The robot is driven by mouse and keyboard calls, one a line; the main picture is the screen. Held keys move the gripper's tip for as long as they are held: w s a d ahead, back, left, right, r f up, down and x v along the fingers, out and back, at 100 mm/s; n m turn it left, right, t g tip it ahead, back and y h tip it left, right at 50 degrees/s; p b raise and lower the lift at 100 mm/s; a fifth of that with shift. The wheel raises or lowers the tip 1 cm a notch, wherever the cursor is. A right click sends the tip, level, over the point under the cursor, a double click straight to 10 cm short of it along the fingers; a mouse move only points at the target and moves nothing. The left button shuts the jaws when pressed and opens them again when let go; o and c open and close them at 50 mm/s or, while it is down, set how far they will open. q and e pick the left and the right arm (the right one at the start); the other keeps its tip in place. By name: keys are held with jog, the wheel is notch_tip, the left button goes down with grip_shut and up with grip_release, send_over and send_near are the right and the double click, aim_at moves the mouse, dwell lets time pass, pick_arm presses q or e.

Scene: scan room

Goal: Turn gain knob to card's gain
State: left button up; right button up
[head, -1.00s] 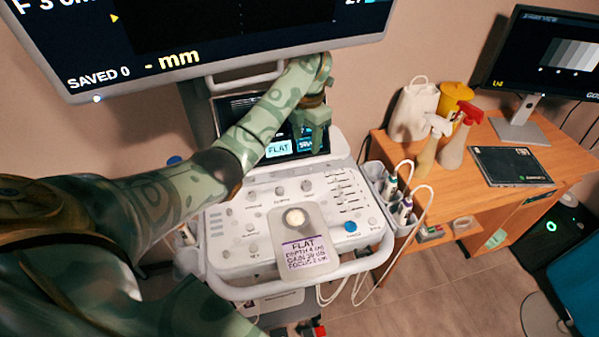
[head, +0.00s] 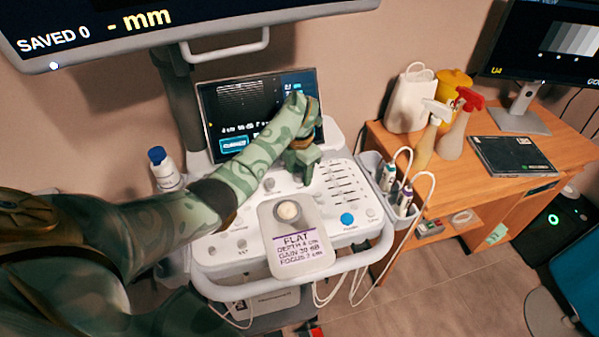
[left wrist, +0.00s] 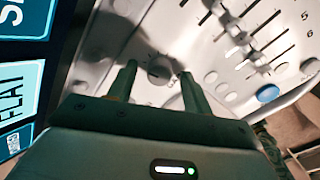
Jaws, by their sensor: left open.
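The card (head: 298,255) lies on the front of the white console (head: 345,238). It reads FLAT, with depth, gain and focus lines; the gain looks like 30 dB, but the print is small. My left gripper (head: 303,170) points down over the upper middle of the console, below the small screen (head: 262,105). In the left wrist view the left gripper (left wrist: 158,76) is open, its fingers on either side of a round grey knob (left wrist: 158,71) with a pointer mark. Whether they touch it I cannot tell. In the head view the gripper hides that knob. My right gripper is not in view.
Sliders (head: 343,183) and a blue button (head: 347,219) are right of the gripper. Probes (head: 404,198) with cables hang at the console's right side. A bottle (head: 163,168) stands on the left. The large monitor (head: 200,20) overhangs at the top.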

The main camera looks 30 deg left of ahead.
pick_arm(q)
jog(key=c, duration=1)
jog(key=shift+o, duration=0.2)
